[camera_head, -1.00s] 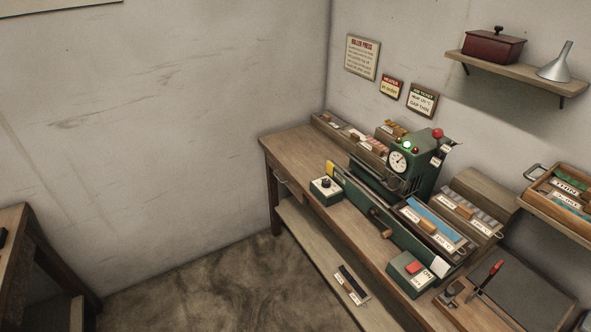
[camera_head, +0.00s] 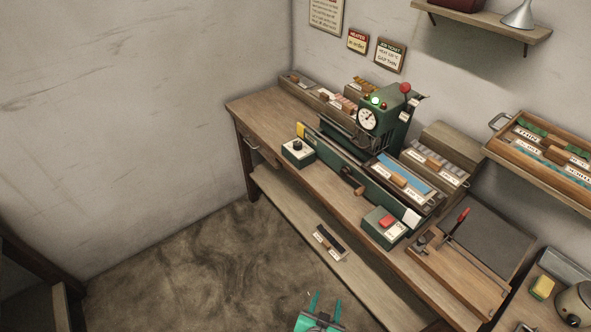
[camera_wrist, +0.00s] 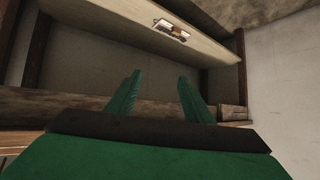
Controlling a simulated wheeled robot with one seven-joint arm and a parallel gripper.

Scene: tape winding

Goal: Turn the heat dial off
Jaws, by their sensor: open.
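The heat dial (camera_head: 297,145) is a black knob on top of a small green and cream box (camera_head: 299,155) at the front edge of the workbench, in the head view. The dial's pointer is too small to read. My gripper (camera_head: 326,299) is green, open and empty at the bottom of the head view. It is well below and in front of the bench, apart from the dial. In the wrist view its two fingers (camera_wrist: 156,92) are spread with nothing between them. The dial is not in the wrist view.
A green machine (camera_head: 378,122) with a gauge and a lit green lamp stands on the bench (camera_head: 256,109). A box with a red button (camera_head: 385,223) is to the right of the dial box. The lower shelf (camera_head: 286,207) holds a small labelled item. The floor in front is clear.

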